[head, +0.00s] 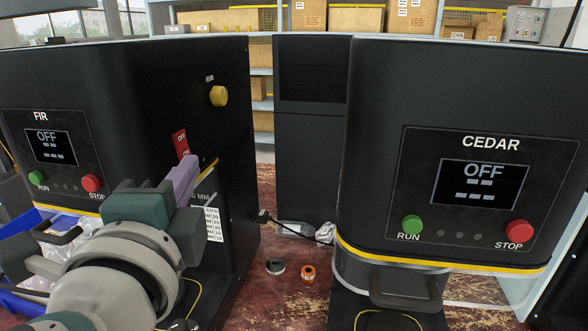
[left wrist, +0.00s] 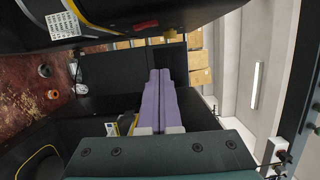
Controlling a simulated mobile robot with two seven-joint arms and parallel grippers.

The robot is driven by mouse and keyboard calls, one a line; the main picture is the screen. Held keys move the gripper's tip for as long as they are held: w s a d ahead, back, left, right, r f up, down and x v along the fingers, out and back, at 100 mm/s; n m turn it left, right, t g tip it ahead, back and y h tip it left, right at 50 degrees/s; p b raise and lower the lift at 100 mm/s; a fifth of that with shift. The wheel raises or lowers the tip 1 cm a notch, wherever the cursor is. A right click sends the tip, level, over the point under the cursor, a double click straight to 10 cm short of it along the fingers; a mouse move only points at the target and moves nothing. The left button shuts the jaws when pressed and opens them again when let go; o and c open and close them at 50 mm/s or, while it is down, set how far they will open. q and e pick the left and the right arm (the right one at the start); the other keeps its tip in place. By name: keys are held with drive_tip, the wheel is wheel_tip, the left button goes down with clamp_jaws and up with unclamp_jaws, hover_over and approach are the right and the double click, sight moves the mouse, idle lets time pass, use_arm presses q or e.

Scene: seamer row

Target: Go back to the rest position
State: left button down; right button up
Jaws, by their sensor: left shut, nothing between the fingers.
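My left gripper (head: 188,168) is in front of the black FIR machine (head: 130,85), near the red switch (head: 181,144) on its side. Its purple fingers are shut together with nothing between them. In the left wrist view the fingers (left wrist: 160,75) lie side by side, pointing away from the camera. Whether they touch the machine I cannot tell. My right gripper is in neither view.
The CEDAR machine (head: 405,100) stands at the right; both panels read OFF. A yellow knob (head: 218,96) sticks out of FIR's side. A dark ring (head: 275,267) and an orange ring (head: 308,272) lie on the floor between the machines. Shelves with boxes (head: 356,18) stand behind.

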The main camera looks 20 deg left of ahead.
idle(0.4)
use_arm(q)
drive_tip(key=s+f+n+g+h, duration=0.2)
drive_tip(key=s+f+n+g, duration=0.6)
drive_tip(key=s+f, duration=0.15)
drive_tip(key=s+d+f+n+g+h, duration=0.35)
drive_tip(key=s+d+h, duration=0.25)
drive_tip(key=s, duration=0.2)
wheel_tip(320, 180, up, 31)
drive_tip(key=d+p, duration=0.1)
drive_tip(key=p, duration=2.9)
drive_tip(key=shift+s+m+g+p, duration=0.35)
drive_tip(key=shift+s+g+p, duration=0.05)
drive_tip(key=shift+s+g, duration=0.05)
